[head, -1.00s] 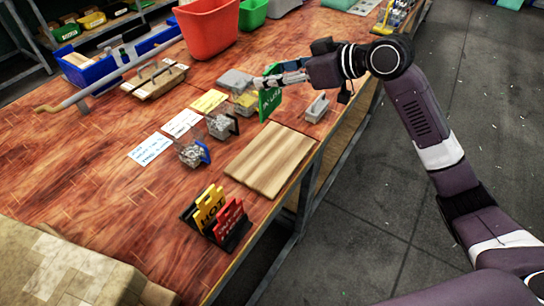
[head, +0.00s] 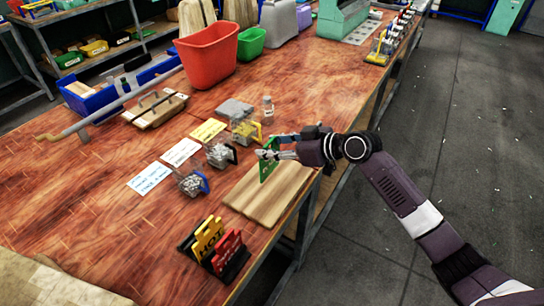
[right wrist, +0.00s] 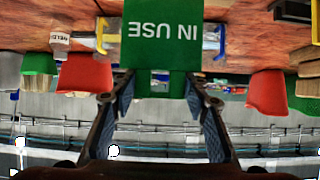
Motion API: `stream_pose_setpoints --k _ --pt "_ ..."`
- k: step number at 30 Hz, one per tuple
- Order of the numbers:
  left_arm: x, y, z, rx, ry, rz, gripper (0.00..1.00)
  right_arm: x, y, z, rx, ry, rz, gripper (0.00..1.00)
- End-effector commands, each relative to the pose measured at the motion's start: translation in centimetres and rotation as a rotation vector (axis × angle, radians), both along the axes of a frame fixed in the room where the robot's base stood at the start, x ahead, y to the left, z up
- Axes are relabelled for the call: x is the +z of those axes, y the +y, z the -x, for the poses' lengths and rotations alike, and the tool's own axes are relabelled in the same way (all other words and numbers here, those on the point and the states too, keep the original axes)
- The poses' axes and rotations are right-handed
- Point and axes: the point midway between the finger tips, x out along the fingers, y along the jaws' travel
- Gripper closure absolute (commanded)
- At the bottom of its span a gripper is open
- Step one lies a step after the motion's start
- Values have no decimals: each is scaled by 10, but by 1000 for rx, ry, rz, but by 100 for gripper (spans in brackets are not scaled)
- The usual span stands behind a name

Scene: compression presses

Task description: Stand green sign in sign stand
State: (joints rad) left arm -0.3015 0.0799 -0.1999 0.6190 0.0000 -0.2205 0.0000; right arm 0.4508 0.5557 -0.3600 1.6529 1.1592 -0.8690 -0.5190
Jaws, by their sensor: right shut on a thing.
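The green sign (head: 267,170) is in my right gripper (head: 272,155), held upright above the wooden board. In the right wrist view the sign (right wrist: 163,30) reads "IN USE" upside down, with its lower part between the two fingers of the right gripper (right wrist: 160,100). The sign stand (head: 236,266) is black and sits near the table's front edge, apart from the gripper. It holds a yellow "HOT" sign (head: 207,238) and a red sign (head: 228,250), both leaning. My left gripper is not in view.
The wooden board (head: 250,205) lies flat between gripper and stand. Clear boxes with blue (head: 190,184), black (head: 220,157) and yellow (head: 245,132) parts stand beside paper labels (head: 150,178). A red bin (head: 207,56) stands farther back.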

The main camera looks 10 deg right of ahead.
Motion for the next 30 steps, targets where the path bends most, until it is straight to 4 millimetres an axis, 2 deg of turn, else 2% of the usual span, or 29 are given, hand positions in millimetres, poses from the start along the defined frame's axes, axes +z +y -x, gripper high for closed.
stream_pose_setpoints --k 10,23,24,28,30 --pt "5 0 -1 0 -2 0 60 -42 0 0 -1 2 -2 96" --pt "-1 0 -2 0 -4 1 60 -50 0 0 0 -1 -1 96" --pt "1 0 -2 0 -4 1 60 -48 0 0 0 1 -1 55" --pt "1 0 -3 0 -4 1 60 -48 0 0 0 1 0 40" --pt "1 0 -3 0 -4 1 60 -48 0 0 0 1 0 40"
